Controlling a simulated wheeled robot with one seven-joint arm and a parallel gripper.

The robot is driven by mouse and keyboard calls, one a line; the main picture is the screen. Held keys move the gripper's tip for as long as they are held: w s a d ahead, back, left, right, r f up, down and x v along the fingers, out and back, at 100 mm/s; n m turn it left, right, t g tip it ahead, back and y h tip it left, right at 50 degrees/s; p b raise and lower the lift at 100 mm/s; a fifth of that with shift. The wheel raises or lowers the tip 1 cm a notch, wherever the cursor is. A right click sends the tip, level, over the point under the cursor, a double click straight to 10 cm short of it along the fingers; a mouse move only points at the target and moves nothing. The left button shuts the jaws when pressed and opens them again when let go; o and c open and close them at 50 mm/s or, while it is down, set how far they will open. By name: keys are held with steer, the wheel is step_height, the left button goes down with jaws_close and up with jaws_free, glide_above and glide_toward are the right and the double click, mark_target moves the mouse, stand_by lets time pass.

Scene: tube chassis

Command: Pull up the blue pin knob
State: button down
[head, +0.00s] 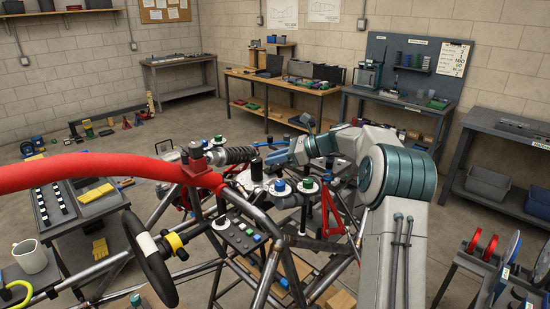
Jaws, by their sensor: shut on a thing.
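A separate blue knob (280,185) stands upright on a pale disc just below the jaws in the picture. A black upright cylinder (257,168) stands just left of the jaws.
A green-topped knob (308,183) stands close by on another disc. A thick red tube (110,169) crosses the left, with a black spring damper (240,154) near its end. A steering wheel (150,259) and button panel (238,236) are at the front.

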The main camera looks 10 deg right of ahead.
steer(key=c, duration=1.5)
jaws_free()
steer(key=shift+r, duration=0.3)
steer(key=shift+f, duration=0.1)
steer(key=b+v, duration=0.2)
steer(key=v, duration=1.2)
steer(key=shift+f, duration=0.1)
